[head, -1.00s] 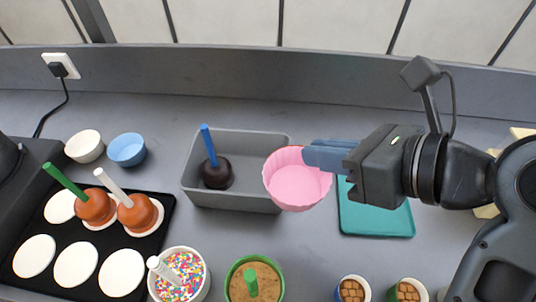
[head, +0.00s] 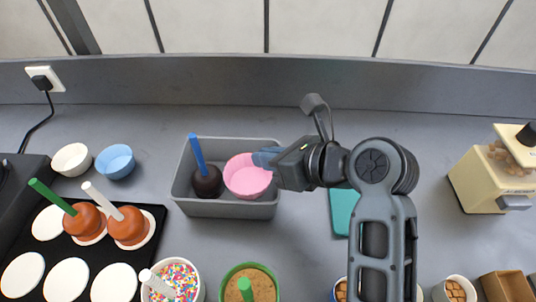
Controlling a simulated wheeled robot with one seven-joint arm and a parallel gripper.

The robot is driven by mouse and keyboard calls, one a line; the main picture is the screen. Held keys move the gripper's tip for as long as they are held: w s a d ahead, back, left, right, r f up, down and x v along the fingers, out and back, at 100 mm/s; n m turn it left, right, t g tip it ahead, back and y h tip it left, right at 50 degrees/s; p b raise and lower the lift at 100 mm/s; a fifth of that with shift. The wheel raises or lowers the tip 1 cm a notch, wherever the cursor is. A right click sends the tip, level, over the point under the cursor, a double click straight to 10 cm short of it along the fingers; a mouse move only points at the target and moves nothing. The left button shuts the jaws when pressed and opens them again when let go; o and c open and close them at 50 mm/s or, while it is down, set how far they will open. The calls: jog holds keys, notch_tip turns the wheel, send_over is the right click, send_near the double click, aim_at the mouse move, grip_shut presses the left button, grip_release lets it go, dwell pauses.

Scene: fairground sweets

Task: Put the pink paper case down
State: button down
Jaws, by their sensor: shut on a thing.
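The pink paper case (head: 246,177) is in the head view, over or inside the right half of the grey bin (head: 192,208). My gripper (head: 265,158) is shut on the right rim of the case. Whether the case touches the bin's floor is not clear. A dark apple (head: 206,182) with a blue stick (head: 197,152) sits in the left half of the bin, just left of the case.
A teal mat (head: 342,212) lies right of the bin, partly behind my arm. White (head: 71,160) and blue (head: 115,161) paper cases stand at the left. The sprinkles tub (head: 176,279) and green-rimmed tub (head: 249,283) stand in front. A cream machine (head: 494,175) is at right.

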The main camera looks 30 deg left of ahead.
jog(key=shift+f+p, duration=0.4)
jog(key=shift+f, duration=0.25)
jog(key=c, duration=1.2)
grip_release()
jog(key=shift+c, duration=0.2)
jog(key=r+v, duration=0.1)
jog(key=v, duration=1.1)
jog(key=shift+b, duration=0.4)
